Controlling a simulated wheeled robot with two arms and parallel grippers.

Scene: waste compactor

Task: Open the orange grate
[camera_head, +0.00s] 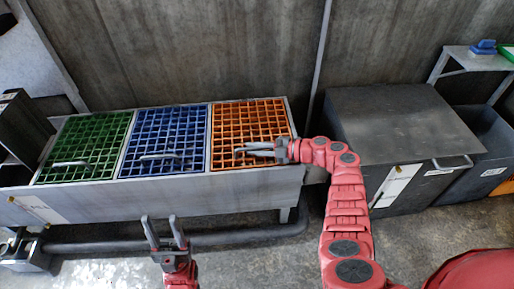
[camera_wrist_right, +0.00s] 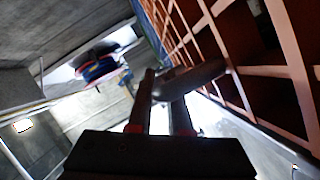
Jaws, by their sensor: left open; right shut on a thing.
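The orange grate (camera_head: 248,122) lies at the right end of a long grey trough and looks flat and closed in the head view. Its bars also show in the right wrist view (camera_wrist_right: 290,75). My right gripper (camera_head: 270,151) reaches over the grate's front right part and is shut on its grey handle (camera_head: 247,150). In the right wrist view the fingers (camera_wrist_right: 160,100) close around the handle bar (camera_wrist_right: 195,80). My left gripper (camera_head: 164,232) is open and empty, in front of the trough and below the blue grate.
A blue grate (camera_head: 165,135) and a green grate (camera_head: 88,145) lie left of the orange one in the trough (camera_head: 150,190). A dark grey box (camera_head: 395,125) stands to the right. A pipe (camera_head: 120,244) runs low in front.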

